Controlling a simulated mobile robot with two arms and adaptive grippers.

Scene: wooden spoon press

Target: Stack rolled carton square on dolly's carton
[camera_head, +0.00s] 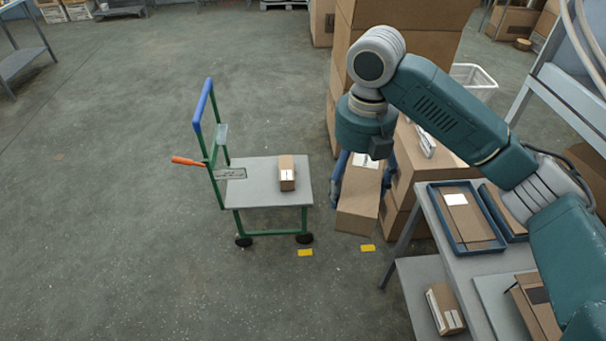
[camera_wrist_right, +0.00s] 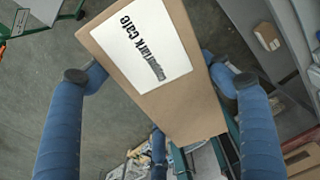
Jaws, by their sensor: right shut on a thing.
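A green-framed dolly with a grey deck (camera_head: 255,190) and a blue handle stands on the floor in the middle of the head view. A small brown carton (camera_head: 287,176) with a white label sits upright on the deck, towards its right side. My right gripper (camera_head: 364,170) is shut on a larger brown carton (camera_head: 358,208), held in the air to the right of the dolly. In the right wrist view this held carton (camera_wrist_right: 190,105) shows a white printed label between the blue fingers (camera_wrist_right: 160,78). The held carton looks tilted. My left gripper is not in view.
Tall stacked cartons (camera_head: 408,55) stand behind my right arm. A grey bench (camera_head: 470,268) with blue trays (camera_head: 466,218) and cartons is at the right. An orange lever (camera_head: 187,161) sticks out left of the dolly.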

